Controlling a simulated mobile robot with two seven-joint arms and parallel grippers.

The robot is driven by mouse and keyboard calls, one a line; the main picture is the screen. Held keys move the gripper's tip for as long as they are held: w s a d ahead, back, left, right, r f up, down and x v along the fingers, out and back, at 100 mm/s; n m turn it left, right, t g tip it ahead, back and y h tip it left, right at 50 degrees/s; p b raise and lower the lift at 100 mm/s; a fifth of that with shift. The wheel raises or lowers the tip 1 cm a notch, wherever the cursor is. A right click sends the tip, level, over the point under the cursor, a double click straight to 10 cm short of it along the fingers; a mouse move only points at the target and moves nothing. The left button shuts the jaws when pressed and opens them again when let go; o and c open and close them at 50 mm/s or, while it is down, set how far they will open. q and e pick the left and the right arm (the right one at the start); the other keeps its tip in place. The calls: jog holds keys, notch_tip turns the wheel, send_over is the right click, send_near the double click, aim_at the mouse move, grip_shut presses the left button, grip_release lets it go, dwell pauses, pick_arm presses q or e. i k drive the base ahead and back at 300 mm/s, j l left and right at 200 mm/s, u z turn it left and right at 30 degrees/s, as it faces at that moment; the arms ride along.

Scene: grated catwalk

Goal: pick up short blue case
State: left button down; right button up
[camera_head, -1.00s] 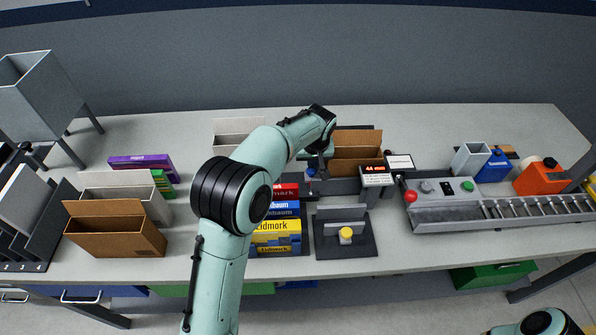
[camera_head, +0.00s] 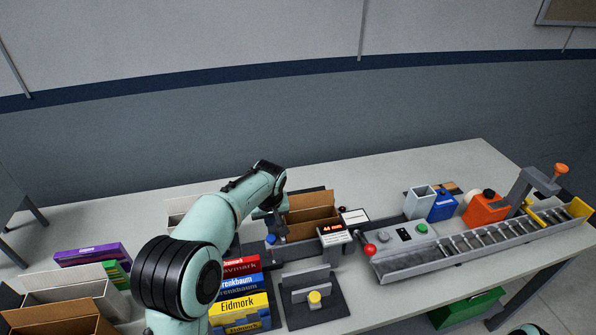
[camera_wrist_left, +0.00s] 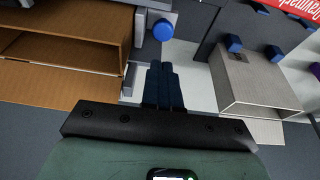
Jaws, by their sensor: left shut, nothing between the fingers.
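A smaller blue container (camera_head: 441,207) stands at the back right, beside an orange one. I cannot tell which of these is the short blue case. My left gripper (camera_wrist_left: 163,85) is shut and empty, its blue fingers together over the table between an open brown box and an open grey box in the wrist view. Its fingertips are largely hidden in the head view. My right gripper is out of view.
An open brown carton (camera_head: 310,215) stands behind a small display (camera_head: 335,234). A dark fixture with a yellow knob (camera_head: 314,298) is at the front. A roller conveyor (camera_head: 470,243) runs along the right. A blue round knob (camera_wrist_left: 163,30) is near my fingers.

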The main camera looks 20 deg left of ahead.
aim_at(251, 284)
jog(key=k+l, duration=0.65)
jog(key=k, duration=0.25)
